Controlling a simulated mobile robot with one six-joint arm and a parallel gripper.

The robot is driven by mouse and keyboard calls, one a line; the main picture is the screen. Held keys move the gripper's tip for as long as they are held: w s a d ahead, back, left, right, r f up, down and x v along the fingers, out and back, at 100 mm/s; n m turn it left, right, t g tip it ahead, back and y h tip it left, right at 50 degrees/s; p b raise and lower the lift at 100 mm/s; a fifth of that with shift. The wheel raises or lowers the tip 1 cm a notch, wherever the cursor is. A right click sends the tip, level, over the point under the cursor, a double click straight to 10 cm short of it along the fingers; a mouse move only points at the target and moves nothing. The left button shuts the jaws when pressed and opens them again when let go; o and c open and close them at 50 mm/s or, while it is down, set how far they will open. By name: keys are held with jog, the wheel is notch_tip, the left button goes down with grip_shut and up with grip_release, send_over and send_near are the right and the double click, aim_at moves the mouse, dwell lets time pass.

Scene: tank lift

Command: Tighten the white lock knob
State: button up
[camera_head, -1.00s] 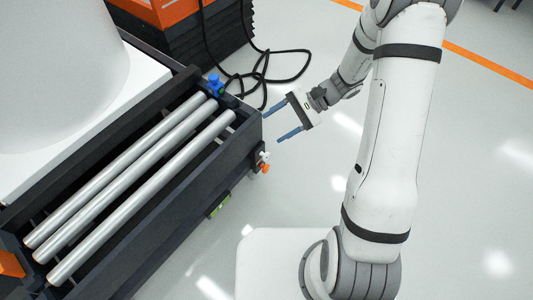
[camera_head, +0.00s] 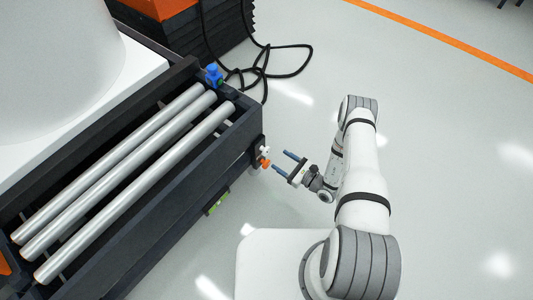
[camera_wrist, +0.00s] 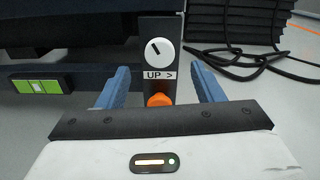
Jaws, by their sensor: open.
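The white lock knob (camera_head: 265,150) sits on the end of the dark roller frame in the head view. In the wrist view the knob (camera_wrist: 159,52) is a round white disc with a black slanted mark, above a label reading "UP >". An orange knob (camera_wrist: 159,100) is just below the label; it also shows in the head view (camera_head: 265,163). My gripper (camera_head: 280,160) is open and empty, pointing at the knobs from the right, apart from them. In the wrist view its blue fingers (camera_wrist: 162,88) are to either side of the orange knob, lower than the white one.
The roller frame (camera_head: 185,185) carries long steel rollers and a blue fitting (camera_head: 213,75). A green level (camera_wrist: 37,87) is on the frame's side, left of the knobs. A black cable (camera_head: 262,72) lies on the floor behind. The floor around my gripper is clear.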

aim_at(268, 152)
jog(key=b+x, duration=0.1)
jog(key=x, duration=0.6)
jog(key=shift+w+a+f+b, duration=0.2)
jog(key=shift+a+b, duration=0.05)
jog(key=shift+b, duration=0.15)
